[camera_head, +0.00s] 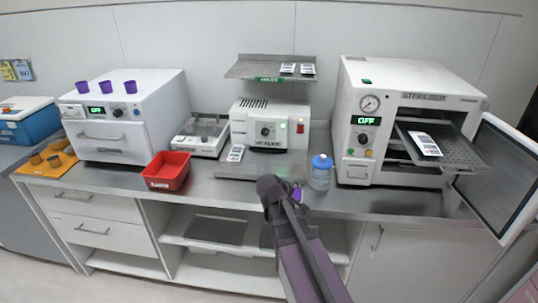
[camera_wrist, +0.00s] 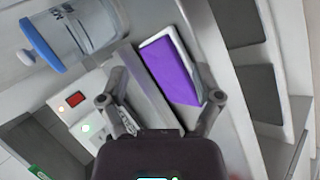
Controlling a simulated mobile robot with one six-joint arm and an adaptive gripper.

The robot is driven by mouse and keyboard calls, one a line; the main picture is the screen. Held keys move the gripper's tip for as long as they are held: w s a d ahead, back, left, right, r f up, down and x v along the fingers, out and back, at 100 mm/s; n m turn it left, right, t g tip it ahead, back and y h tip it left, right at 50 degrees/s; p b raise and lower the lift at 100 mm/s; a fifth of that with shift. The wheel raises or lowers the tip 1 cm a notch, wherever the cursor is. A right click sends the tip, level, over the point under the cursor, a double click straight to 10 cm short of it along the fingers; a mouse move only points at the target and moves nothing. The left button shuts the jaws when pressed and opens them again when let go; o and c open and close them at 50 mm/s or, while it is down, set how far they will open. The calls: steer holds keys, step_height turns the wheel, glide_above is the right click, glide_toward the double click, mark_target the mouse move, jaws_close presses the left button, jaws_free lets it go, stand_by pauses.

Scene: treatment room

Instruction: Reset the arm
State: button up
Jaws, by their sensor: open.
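My arm reaches up from the bottom of the head view to the front edge of the steel counter (camera_head: 215,178). My gripper (camera_head: 297,187) is at that edge, partly hidden behind my own wrist. In the wrist view my gripper (camera_wrist: 160,78) is open, with its two fingers apart. A purple and white box (camera_wrist: 172,72) shows between and beyond the fingers; I cannot tell whether it touches them. A bit of purple also shows beside the gripper in the head view.
A blue-lidded jar (camera_head: 320,174) stands just right of my gripper. The sealer (camera_head: 270,126) is behind it, and a red bin (camera_head: 167,171) is to the left. At right, the sterilizer (camera_head: 410,85) has its door (camera_head: 500,172) swung open and its tray (camera_head: 452,150) out, carrying a pouch.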

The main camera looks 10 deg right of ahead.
steer(key=s+a+f+m+g+y+p, duration=0.1)
steer(key=s+a+m+g+y+p, duration=0.1)
steer(key=s, duration=0.6)
steer(key=s+a+m+g+y+p, duration=0.1)
steer(key=s+a+m+g+y, duration=0.2)
steer(key=s, duration=0.4)
steer(key=shift+s+f+m+g+y+p, duration=0.4)
steer(key=shift+m+g+y, duration=0.1)
steer(key=shift+m+y, duration=0.45)
